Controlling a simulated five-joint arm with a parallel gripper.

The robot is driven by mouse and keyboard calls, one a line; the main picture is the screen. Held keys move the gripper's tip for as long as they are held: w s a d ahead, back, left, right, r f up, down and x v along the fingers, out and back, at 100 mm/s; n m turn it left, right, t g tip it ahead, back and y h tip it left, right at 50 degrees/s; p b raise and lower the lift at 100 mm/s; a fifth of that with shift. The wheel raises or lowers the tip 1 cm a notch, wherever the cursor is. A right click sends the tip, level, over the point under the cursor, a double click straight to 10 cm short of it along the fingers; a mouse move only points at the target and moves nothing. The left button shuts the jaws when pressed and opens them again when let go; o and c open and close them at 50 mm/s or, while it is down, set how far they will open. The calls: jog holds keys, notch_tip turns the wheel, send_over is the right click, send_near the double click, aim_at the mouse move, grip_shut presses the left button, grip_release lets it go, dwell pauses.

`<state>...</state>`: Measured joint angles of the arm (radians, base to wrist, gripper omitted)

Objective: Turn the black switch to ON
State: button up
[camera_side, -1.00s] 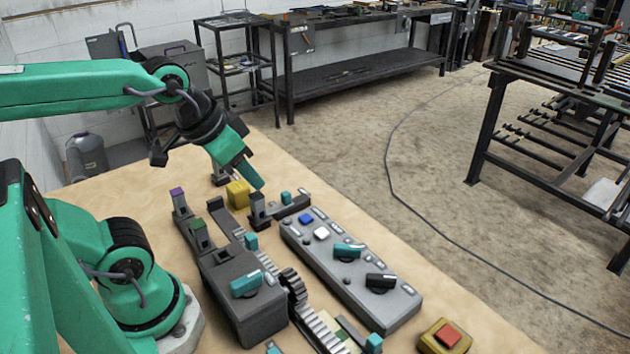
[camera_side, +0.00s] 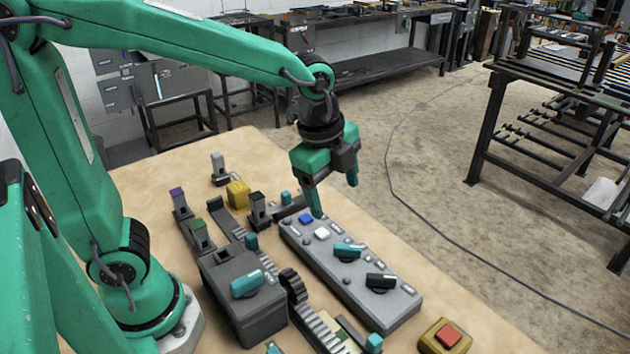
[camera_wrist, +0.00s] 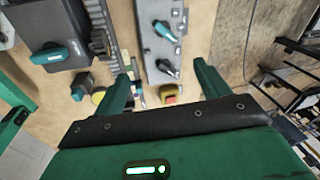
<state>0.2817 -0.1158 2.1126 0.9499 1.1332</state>
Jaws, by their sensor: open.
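The black switch (camera_side: 380,281) is a dark rotary knob near the front right end of the grey control panel (camera_side: 400,312). It also shows in the wrist view (camera_wrist: 167,68), ahead of the fingers. A teal knob (camera_side: 349,250) sits beside it on the same panel. The labels by the knobs are too small to read. My gripper (camera_side: 335,200) is open and empty, pointing down above the far end of the panel, apart from the switch. In the wrist view its two green fingers (camera_wrist: 160,85) stand wide apart.
A blue button (camera_side: 306,219) and a white button (camera_side: 321,233) sit on the panel's far half. A grey box with a teal knob (camera_side: 246,284) and a gear rack stand left of the panel. A red button on a yellow base (camera_side: 447,336) is at front right.

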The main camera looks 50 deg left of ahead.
aim_at(382, 277)
jog(key=w+d+f+m, duration=0.1)
jog(key=d+f+m, duration=0.1)
jog(key=d+m, duration=0.1)
jog(key=w+d+f+m+g, duration=0.1)
jog(key=w+d+f+m, duration=0.1)
jog(key=d+f+m, duration=0.1)
jog(key=w+d+f+m+g, duration=0.1)
jog(key=d+f+m, duration=0.1)
jog(key=d+m, duration=0.1)
jog(key=shift+w+f+m+y, duration=0.2)
jog(key=shift+m+y, duration=0.1)
jog(key=shift+m, duration=0.2)
jog(key=shift+w+d+f+m, duration=0.1)
jog(key=shift+d+f+m, duration=0.2)
jog(key=shift+d+m, duration=0.1)
jog(key=shift+a, duration=0.1)
jog(key=shift+f, duration=0.1)
jog(key=shift+f, duration=3.8)
jog(key=shift+c, duration=0.4)
jog(key=c, duration=0.9)
